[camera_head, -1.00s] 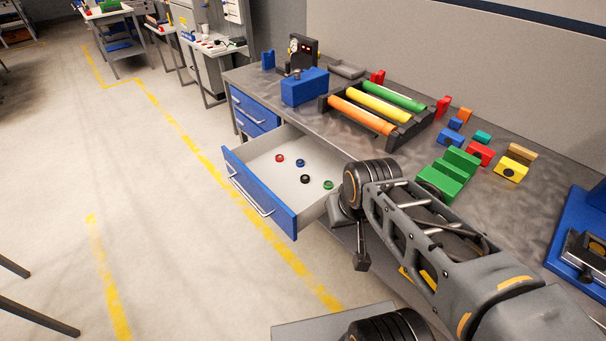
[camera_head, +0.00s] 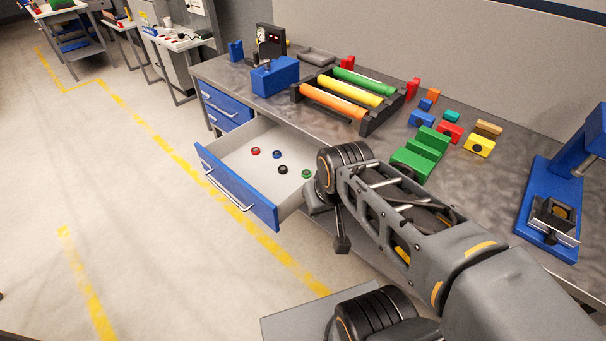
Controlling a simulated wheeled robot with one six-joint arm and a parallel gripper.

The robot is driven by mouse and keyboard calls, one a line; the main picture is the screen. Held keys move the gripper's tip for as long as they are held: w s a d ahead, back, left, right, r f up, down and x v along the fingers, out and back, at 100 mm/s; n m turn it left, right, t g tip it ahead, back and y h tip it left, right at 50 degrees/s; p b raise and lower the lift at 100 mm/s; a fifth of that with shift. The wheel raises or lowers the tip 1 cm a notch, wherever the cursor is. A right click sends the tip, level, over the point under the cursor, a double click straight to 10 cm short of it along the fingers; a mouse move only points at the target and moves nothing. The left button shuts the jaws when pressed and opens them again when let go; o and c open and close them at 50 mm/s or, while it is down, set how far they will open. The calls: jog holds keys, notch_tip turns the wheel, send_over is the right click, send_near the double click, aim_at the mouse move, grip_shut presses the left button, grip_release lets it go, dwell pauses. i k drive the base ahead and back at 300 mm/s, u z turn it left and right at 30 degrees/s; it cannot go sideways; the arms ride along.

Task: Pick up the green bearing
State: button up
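The green bearing (camera_head: 306,174) is a small ring lying in the open drawer (camera_head: 222,172), at its right end near my arm. A black bearing (camera_head: 283,169), a blue bearing (camera_head: 277,154) and a red bearing (camera_head: 255,151) lie to its left in the same drawer. My gripper (camera_head: 342,244) hangs below the arm's wrist, in front of the bench and to the right of the drawer, lower in the picture than the green bearing. It is small and partly hidden by the arm, and whether its fingers are apart does not show. No bearing shows at it.
The bench (camera_head: 470,190) carries a rack of coloured tubes (camera_head: 345,96), green blocks (camera_head: 420,152), several small coloured blocks and a blue press (camera_head: 560,195). The drawer's blue front (camera_head: 238,188) stands out over the floor. The floor at left is clear.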

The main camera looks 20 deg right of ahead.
aim_at(306, 173)
jog(key=u, duration=0.9)
jog(key=k, duration=1.2)
jog(key=u, duration=1.05)
jog(key=i, duration=0.9)
jog(key=z, duration=0.65)
jog(key=i, duration=1.3)
jog(key=z, duration=1.7)
jog(key=i, duration=0.6)
jog(key=z, duration=0.6)
